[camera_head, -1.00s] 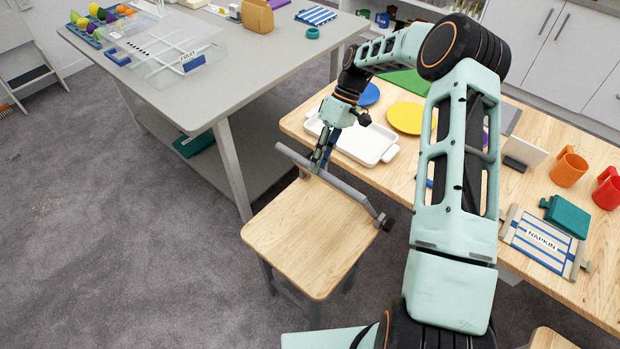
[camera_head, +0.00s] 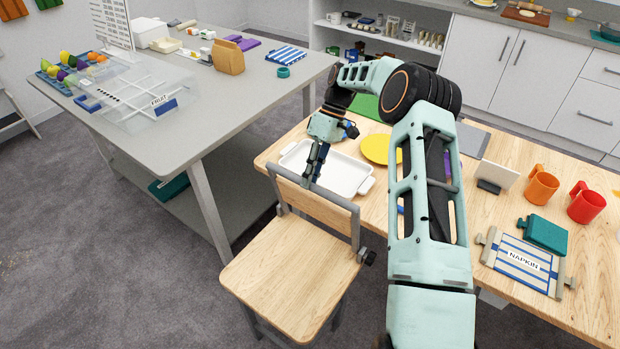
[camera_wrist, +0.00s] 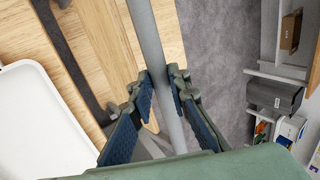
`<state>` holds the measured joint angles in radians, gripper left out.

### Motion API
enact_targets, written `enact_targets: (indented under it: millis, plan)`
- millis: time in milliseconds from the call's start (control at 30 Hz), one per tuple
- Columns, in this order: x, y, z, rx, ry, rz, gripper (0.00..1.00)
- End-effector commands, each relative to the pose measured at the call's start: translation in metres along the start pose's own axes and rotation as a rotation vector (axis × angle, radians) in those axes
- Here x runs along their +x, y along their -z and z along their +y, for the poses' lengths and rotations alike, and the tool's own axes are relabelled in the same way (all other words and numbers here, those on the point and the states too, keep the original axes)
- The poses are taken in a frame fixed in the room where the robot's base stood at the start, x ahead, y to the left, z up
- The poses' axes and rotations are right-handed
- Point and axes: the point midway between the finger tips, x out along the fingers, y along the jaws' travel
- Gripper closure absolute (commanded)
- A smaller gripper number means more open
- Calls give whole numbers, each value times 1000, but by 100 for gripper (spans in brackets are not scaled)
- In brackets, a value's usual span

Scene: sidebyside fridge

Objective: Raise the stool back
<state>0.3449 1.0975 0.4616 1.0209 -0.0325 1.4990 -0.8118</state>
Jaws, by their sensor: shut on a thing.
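The stool has a light wood seat (camera_head: 290,270) and stands against the near left edge of the wooden table. Its back (camera_head: 315,208), a grey frame with a wood panel, stands up from the seat's table side, roughly upright with some tilt. My gripper (camera_head: 312,180) is at the top grey bar of the back. In the wrist view my gripper (camera_wrist: 170,90) has its blue-padded fingers on either side of the grey bar (camera_wrist: 150,45), shut on it. A dark knob (camera_head: 368,257) sits at the right hinge. The left hinge is partly hidden.
The wooden table (camera_head: 385,225) holds a white tray (camera_head: 350,175) close behind the back, a yellow plate (camera_head: 377,149), mugs and a napkin board (camera_head: 523,262). A grey table (camera_head: 215,105) stands at left. The floor left of the stool is clear.

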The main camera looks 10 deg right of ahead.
Motion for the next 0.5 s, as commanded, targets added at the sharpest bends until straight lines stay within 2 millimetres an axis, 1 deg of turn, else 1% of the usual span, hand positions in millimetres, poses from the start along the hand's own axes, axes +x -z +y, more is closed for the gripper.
enact_targets:
  millis: [33, 67, 200, 233, 500]
  plan:
    - [8, -6, 12, 11, -15, -9, 100]
    - [8, -6, 12, 11, -14, -9, 83]
    - [7, -6, 11, 11, -13, -9, 67]
    - [7, -6, 10, 11, -13, -8, 66]
    - [4, -4, 8, 7, -12, -6, 66]
